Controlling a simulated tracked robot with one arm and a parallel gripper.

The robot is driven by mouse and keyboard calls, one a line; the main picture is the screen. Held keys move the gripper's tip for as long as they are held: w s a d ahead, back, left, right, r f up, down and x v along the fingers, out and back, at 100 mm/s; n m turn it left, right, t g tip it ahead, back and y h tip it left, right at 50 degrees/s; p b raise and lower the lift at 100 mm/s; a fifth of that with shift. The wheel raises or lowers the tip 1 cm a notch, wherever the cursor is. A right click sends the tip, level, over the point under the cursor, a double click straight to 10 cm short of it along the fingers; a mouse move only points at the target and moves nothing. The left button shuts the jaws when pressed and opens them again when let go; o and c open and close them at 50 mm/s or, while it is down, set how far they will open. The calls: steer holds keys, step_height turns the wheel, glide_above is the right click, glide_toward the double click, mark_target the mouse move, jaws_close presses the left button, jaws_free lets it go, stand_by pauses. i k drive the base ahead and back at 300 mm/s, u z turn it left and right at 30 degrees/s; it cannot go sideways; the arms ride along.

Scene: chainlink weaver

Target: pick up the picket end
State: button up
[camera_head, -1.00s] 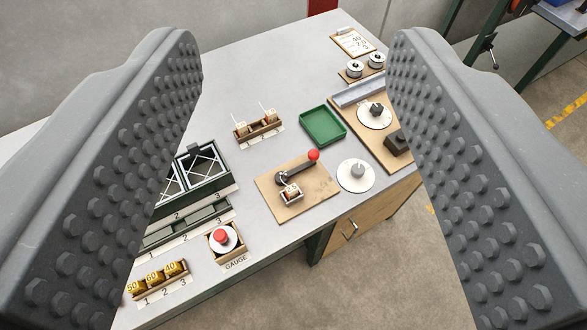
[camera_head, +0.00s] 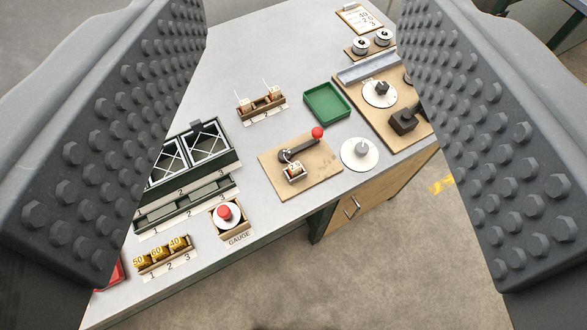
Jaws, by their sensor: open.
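My gripper (camera_head: 303,40) is open and empty. Its two dark studded fingers frame the left and right of the view, above and well apart from the workbench (camera_head: 265,60). No part is clearly recognisable as the picket end. A small wooden rack (camera_head: 262,106) holds upright pieces with pale tags near the bench's middle. A brown board (camera_head: 325,176) carries a dark crank with a red knob (camera_head: 318,132) and a small numbered block (camera_head: 294,170). Black-framed bins (camera_head: 200,150) with white crossed lines stand at the left, partly hidden by the left finger.
A green tray (camera_head: 327,101) and a pale disc with a knob (camera_head: 360,153) lie right of middle. A boxed red button (camera_head: 225,213) and yellow numbered blocks (camera_head: 158,254) line the front left. Spools (camera_head: 361,46) stand at the back. Floor is open in front.

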mark_target(295, 169)
steer(key=u, duration=1.75)
steer(key=k, duration=0.75)
steer(key=z, duration=1.4)
steer(key=i, duration=0.5)
steer(key=u, duration=0.05)
